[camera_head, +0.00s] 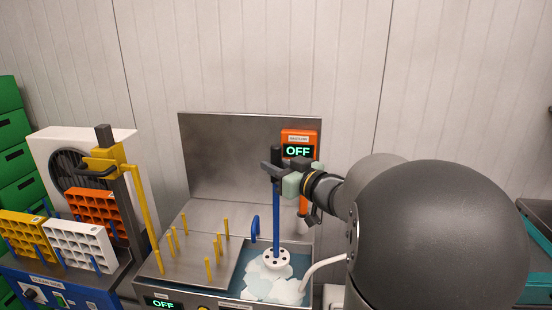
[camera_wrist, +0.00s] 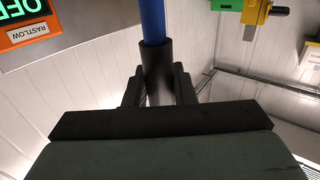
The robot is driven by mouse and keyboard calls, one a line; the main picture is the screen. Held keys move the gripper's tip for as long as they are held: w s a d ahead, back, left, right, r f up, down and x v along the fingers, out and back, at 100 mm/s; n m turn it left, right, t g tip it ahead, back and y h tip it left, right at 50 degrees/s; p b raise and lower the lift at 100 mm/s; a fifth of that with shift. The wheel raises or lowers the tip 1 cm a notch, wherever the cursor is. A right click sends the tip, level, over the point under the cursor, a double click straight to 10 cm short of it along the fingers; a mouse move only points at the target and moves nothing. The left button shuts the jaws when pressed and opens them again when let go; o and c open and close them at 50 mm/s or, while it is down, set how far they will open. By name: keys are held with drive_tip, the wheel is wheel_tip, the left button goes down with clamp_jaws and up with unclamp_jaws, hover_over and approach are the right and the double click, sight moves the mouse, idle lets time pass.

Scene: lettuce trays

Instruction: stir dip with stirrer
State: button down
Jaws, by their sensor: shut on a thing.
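The stirrer has a black handle, a blue rod (camera_head: 276,220) and a white perforated disc at its lower end. It stands about upright over the dip basin. The dip (camera_head: 256,292) is bluish liquid with white patches in the steel basin at the front. The disc is at the dip's surface near its back; how deep it reaches is unclear. My gripper (camera_head: 277,170) is shut on the stirrer's black handle, above the basin. In the wrist view, the gripper's fingers (camera_wrist: 158,92) close around the black handle, with the blue rod (camera_wrist: 152,20) extending beyond.
Yellow pegs (camera_head: 218,246) stand on the steel surface left of the basin. A blue hook (camera_head: 255,229) rises at the basin's back left. A pale hose (camera_head: 322,263) enters from the right. An orange display reading OFF (camera_head: 298,150) is behind my gripper. White and yellow trays (camera_head: 80,246) stand left.

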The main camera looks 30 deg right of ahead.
sight(278, 238)
wheel_tip(278, 238, down, 21)
drive_tip(key=b, duration=1.6)
drive_tip(key=shift+f, duration=0.4)
wheel_tip(278, 238, up, 8)
drive_tip(key=p, duration=0.7)
drive_tip(key=shift+r, duration=0.25)
wheel_tip(278, 238, down, 8)
drive_tip(key=b, duration=0.6)
drive_tip(key=shift+d+f+b, duration=0.1)
drive_tip(key=shift+f+b, duration=0.15)
drive_tip(key=shift+b, duration=0.1)
drive_tip(key=shift+r, duration=0.1)
